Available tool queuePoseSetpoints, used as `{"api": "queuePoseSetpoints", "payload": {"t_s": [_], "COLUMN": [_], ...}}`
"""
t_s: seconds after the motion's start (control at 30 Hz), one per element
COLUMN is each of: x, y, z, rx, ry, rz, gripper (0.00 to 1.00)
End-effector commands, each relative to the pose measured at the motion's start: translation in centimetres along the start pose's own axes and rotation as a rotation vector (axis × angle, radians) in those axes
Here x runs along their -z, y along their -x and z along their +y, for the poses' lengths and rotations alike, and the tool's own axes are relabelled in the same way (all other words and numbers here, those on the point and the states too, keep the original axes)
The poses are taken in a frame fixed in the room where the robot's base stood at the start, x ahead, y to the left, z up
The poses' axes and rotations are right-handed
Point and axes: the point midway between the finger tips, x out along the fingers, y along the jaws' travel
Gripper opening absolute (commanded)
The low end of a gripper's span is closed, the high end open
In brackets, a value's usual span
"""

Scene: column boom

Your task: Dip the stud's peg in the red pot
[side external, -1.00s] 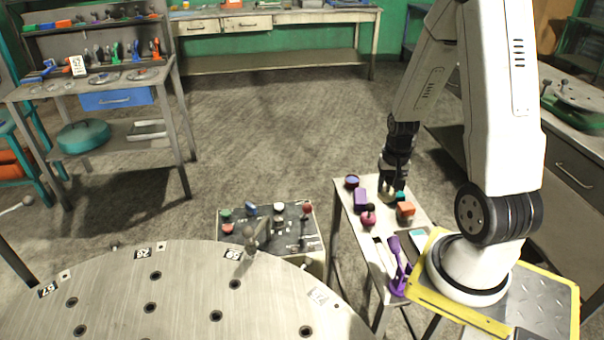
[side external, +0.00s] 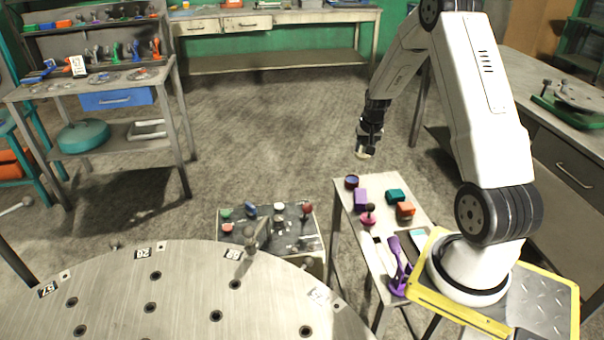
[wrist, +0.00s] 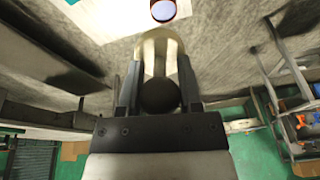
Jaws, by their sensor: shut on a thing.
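My gripper (side external: 364,146) is shut on the stud and holds it in the air above and behind the far end of the narrow side table. In the wrist view the stud (wrist: 158,57) shows a dark round knob between the fingers and a pale, brass-cream body beyond it. Its peg cannot be told apart clearly. In the side view only a small pale end of the stud (side external: 362,155) shows below the fingers. The red pot (side external: 351,182), dark red with a bluish inside, stands at the table's far left corner. It also shows at the wrist view's top edge (wrist: 163,10), apart from the stud.
A large round metal table (side external: 180,290) fills the front left.

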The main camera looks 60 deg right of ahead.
Motion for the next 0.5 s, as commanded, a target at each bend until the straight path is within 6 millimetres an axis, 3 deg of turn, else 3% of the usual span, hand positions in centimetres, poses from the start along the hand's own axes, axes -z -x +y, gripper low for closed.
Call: {"api": "queuePoseSetpoints", "payload": {"t_s": [0.3,0.5], "x": [5.1,4.1], "y": [-1.2,-4.3], "z": [-1.1,-0.8], "rx": [0.013,0.016], "ry": [0.0,0.0], "rz": [0.067,0.08], "gripper": [0.0,0.0]}}
